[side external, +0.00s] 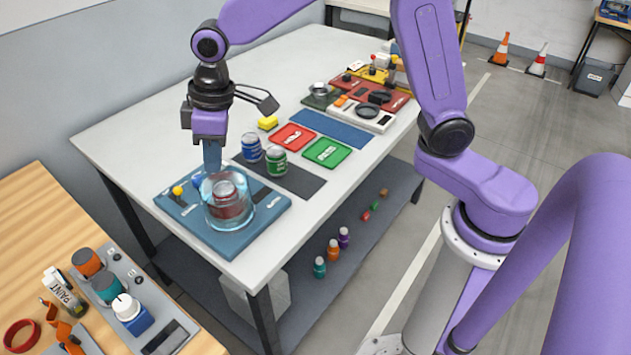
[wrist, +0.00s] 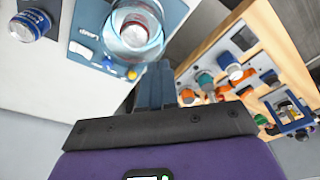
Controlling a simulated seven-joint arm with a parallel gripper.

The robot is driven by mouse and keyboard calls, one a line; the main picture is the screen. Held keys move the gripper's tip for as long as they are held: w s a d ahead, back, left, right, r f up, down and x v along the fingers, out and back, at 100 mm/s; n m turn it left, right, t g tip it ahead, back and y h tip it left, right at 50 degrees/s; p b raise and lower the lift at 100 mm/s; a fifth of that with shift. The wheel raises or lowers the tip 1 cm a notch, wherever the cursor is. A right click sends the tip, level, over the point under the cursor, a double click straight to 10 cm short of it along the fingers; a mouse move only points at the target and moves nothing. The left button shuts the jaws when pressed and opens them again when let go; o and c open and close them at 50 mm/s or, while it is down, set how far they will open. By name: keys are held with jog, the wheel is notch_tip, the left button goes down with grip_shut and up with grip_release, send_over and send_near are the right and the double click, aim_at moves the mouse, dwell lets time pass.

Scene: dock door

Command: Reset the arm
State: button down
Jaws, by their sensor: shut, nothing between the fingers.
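My gripper (side external: 212,170) points down over the blue board (side external: 262,222) at the near end of the white table. Its fingers are shut with nothing between them, and they also show in the wrist view (wrist: 154,82). Just in front of the fingers, a clear glass dome or jar (side external: 243,196) stands on the board with a red can (side external: 228,203) inside. The glass also shows in the wrist view (wrist: 112,32), beside the fingertips. A yellow knob (side external: 177,191) and a partly hidden blue knob are by the fingers. I cannot tell whether the fingers touch anything.
A blue can (side external: 251,148) and a green can (side external: 277,162) stand on a dark strip behind the board. Red (side external: 292,137) and green (side external: 327,153) trays lie farther back. A wooden bench (side external: 35,200) with a paint bottle is at left. Above the table is mostly open space.

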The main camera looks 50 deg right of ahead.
jog(key=s+d+n, duration=0.1)
jog(key=s+d, duration=0.4)
jog(key=s, duration=0.4)
jog(key=s+d+n, duration=0.1)
jog(key=s+d, duration=0.5)
jog(key=s, duration=0.3)
jog(key=s+d+n+g+h, duration=0.1)
jog(key=s+d, duration=0.5)
jog(key=s, duration=0.2)
jog(key=shift+s+f+n, duration=0.3)
jog(key=shift+s+n, duration=0.1)
